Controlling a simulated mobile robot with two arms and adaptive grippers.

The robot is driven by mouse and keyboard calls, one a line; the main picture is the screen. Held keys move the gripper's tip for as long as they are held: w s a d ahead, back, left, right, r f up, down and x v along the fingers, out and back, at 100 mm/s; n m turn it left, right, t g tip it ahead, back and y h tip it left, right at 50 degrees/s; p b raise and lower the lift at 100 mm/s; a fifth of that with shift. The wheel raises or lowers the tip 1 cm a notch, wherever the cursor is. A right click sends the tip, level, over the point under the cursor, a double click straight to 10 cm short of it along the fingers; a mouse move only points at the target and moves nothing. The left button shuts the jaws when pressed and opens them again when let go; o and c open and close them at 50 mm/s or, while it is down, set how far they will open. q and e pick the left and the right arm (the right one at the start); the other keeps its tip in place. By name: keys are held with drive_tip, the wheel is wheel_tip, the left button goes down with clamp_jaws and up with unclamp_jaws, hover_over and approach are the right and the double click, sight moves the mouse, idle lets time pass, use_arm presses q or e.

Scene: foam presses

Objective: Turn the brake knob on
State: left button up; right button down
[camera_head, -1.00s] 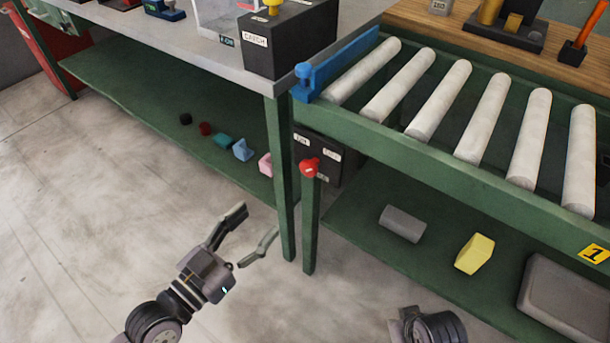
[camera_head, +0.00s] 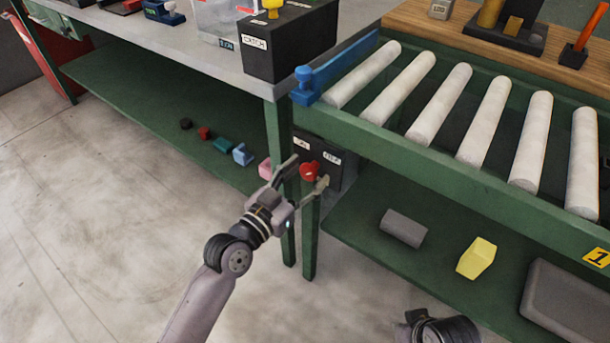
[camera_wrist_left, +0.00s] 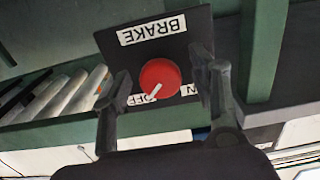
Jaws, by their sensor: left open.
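The red brake knob (camera_head: 309,171) is on a dark box (camera_head: 347,165) under the left end of the roller conveyor. In the left wrist view the knob (camera_wrist_left: 160,76) sits below an upside-down BRAKE label (camera_wrist_left: 152,30). Its white pointer line points down-left to the OFF label (camera_wrist_left: 138,99). The ON label (camera_wrist_left: 189,90) at right is partly hidden by a finger. My left gripper (camera_head: 307,174) is open, with one finger on each side of the knob; it also shows in the left wrist view (camera_wrist_left: 162,88). I see gaps between fingers and knob there.
A green table leg (camera_head: 280,200) and a conveyor leg (camera_head: 311,235) stand close by the left gripper. Rollers (camera_head: 437,100) lie above. A lower shelf (camera_head: 385,255) holds a grey block (camera_head: 403,229) and a yellow block (camera_head: 477,258). The floor at left is clear.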

use_arm(q)
drive_tip(key=c, duration=1.2)
drive_tip(key=shift+o, duration=0.2)
use_arm(e)
drive_tip(key=shift+s+d+f, duration=0.1)
